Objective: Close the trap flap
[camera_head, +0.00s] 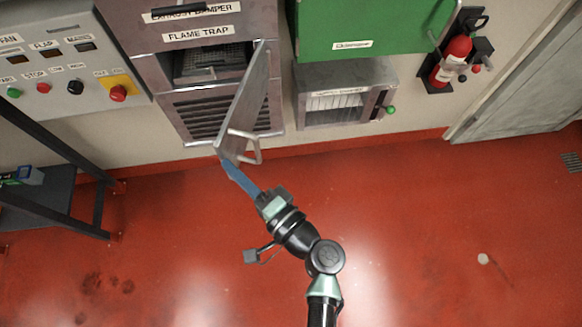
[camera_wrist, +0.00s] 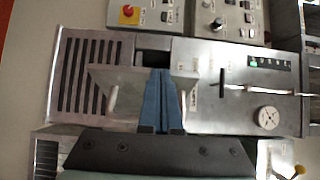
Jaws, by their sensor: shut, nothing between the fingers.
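The trap flap (camera_head: 247,100) is a grey metal plate standing open, swung out from the cabinet under the "FLAME TRAP" label (camera_head: 199,34). The dark trap opening (camera_head: 208,62) shows to its left. A U-shaped handle (camera_head: 256,148) sticks out near the flap's outer end. My gripper (camera_head: 227,164) has its blue fingers shut and empty, with the tips at the flap's outer end. In the wrist view my gripper (camera_wrist: 162,75) overlaps the middle of the flap (camera_wrist: 130,80). I cannot tell whether they touch.
A grey control panel (camera_head: 60,50) is at the left, above a dark metal stand (camera_head: 60,200). A green box (camera_head: 365,25) hangs over a lower grey unit (camera_head: 345,88). A red fire extinguisher (camera_head: 455,55) is on the wall at the right. The red floor (camera_head: 420,230) is mostly clear.

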